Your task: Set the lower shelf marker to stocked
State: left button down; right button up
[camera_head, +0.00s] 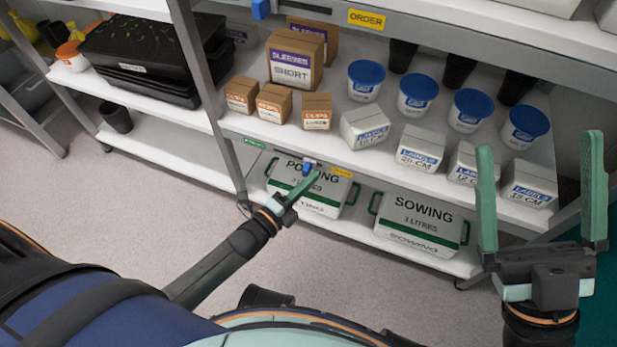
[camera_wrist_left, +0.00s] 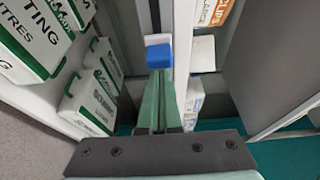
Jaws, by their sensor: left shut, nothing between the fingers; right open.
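The lower shelf marker is a small blue slider (camera_head: 306,168) on the front rail of the lower shelf. It sits between a green label (camera_head: 254,143) on the left and a yellow label (camera_head: 341,172), close to the yellow one. My left gripper (camera_head: 314,176) is shut and empty, its tips right by the slider. In the left wrist view the blue slider (camera_wrist_left: 159,56) shows just beyond the shut fingertips (camera_wrist_left: 156,80); I cannot tell whether they touch. My right gripper (camera_head: 540,142) is open and empty, at the right.
A higher rail carries another blue slider (camera_head: 261,9) and a yellow ORDER label (camera_head: 367,19). Small boxes and blue-lidded tubs (camera_head: 417,93) stand on the shelf above the lower rail. The POTTING box (camera_head: 308,190) and SOWING box (camera_head: 420,223) stand below it. Floor at left is clear.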

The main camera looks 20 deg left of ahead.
pick_arm(q)
jog(key=shift+a, duration=0.15)
pick_arm(e)
jog(key=shift+a, duration=0.15)
pick_arm(q)
jog(key=a, duration=0.7)
jog(key=shift+w+a, duration=0.15)
jog(key=shift+a, duration=0.2)
pick_arm(e)
jog(key=shift+r, duration=0.2)
pick_arm(q)
jog(key=shift+a, duration=0.1)
